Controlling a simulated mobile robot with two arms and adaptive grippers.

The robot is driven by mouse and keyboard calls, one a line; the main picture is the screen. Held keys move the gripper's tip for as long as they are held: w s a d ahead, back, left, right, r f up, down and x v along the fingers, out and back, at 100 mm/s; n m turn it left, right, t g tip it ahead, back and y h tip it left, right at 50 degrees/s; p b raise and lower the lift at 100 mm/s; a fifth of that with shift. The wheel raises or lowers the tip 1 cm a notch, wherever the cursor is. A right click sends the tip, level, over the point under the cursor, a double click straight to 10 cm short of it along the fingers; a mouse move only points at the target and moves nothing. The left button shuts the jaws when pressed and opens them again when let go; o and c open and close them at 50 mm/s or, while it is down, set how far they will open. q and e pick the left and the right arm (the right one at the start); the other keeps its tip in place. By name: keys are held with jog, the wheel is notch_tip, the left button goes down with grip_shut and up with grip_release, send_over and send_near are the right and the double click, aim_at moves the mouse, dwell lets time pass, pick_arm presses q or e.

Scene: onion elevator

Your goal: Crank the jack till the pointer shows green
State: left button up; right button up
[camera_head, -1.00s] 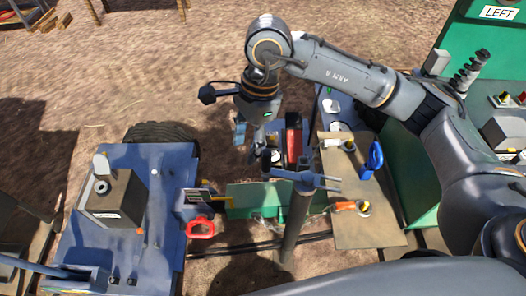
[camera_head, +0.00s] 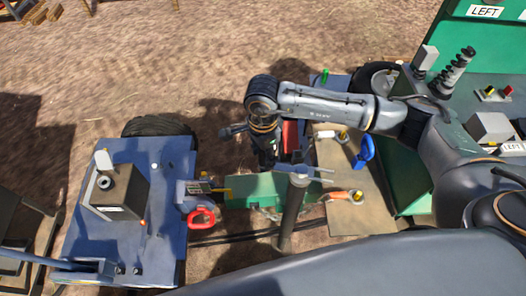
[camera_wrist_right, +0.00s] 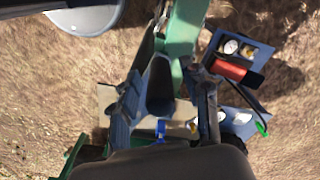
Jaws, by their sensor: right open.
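An upright grey post (camera_head: 291,215), which looks like the jack, stands in front of the green beam (camera_head: 252,188). In the right wrist view the two fingers (camera_wrist_right: 166,112) are spread apart. A dark rounded end (camera_wrist_right: 160,85) and the green beam (camera_wrist_right: 185,30) show between and beyond them; contact cannot be told. I cannot make out a pointer or its colour. My left gripper is not in view.
A blue deck (camera_head: 115,240) with a boxed device (camera_head: 115,190) is at left. A red ring handle (camera_head: 201,217) sits beside the beam. A tan board (camera_head: 345,205) with a blue handle (camera_head: 364,152) is at right. A green machine (camera_head: 475,60) stands far right.

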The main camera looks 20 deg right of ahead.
jog(key=shift+f, duration=0.5)
jog(key=shift+c, duration=0.2)
grip_shut()
